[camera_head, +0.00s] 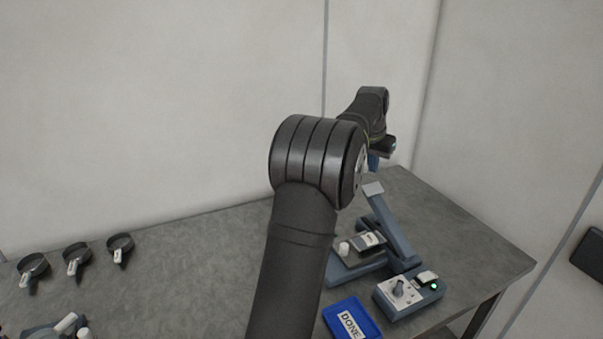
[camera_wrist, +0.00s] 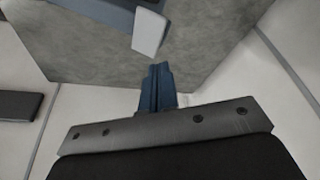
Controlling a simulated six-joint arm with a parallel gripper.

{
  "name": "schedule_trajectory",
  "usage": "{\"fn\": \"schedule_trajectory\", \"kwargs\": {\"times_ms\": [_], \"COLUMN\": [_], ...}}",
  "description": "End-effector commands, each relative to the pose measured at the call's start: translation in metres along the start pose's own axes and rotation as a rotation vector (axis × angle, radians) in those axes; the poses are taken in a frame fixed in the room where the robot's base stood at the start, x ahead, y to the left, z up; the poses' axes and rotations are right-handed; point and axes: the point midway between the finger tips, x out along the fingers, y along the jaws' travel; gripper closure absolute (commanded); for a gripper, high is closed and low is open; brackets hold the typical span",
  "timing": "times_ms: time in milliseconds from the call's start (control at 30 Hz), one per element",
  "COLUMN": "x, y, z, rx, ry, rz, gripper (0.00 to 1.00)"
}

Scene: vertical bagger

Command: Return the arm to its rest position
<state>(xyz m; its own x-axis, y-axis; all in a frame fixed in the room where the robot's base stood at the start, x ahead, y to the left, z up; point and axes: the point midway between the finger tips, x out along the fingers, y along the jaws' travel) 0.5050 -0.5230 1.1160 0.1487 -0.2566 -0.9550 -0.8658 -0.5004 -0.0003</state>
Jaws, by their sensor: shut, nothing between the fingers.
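My gripper (camera_wrist: 161,68) shows in the wrist view with its blue fingers together and nothing between them. In the head view my gripper (camera_head: 373,166) is partly hidden behind my own arm. It hangs in the air over the far right part of the table. Just below it is the pale end pad (camera_head: 373,189) of a blue-grey slanted lever (camera_head: 390,228). In the wrist view the pad (camera_wrist: 149,33) lies beyond the fingertips, with a visible gap.
The grey table (camera_head: 190,270) holds several dark round pieces with white tags (camera_head: 77,257) at left. A blue DONE tray (camera_head: 336,310) stands at front, beside a control box (camera_head: 408,295) with a knob and green light. Walls stand behind. Open air lies above the table.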

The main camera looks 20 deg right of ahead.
Motion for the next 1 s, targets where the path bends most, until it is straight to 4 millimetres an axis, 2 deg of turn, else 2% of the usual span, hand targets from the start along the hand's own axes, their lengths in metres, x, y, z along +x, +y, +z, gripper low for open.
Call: {"fn": "schedule_trajectory", "kwargs": {"times_ms": [300, 567, 867, 1000], "x": [0.030, 0.032, 0.032, 0.018], "y": [0.000, 0.000, 0.001, 0.012], "z": [0.010, 0.010, 0.011, 0.034], "rx": [0.000, 0.000, 0.007, 0.134], "ry": [-0.002, -0.001, -0.005, -0.075], "rz": [0.001, 0.000, 0.001, 0.010], "gripper": [1.00, 0.98, 0.39, 0.12]}}
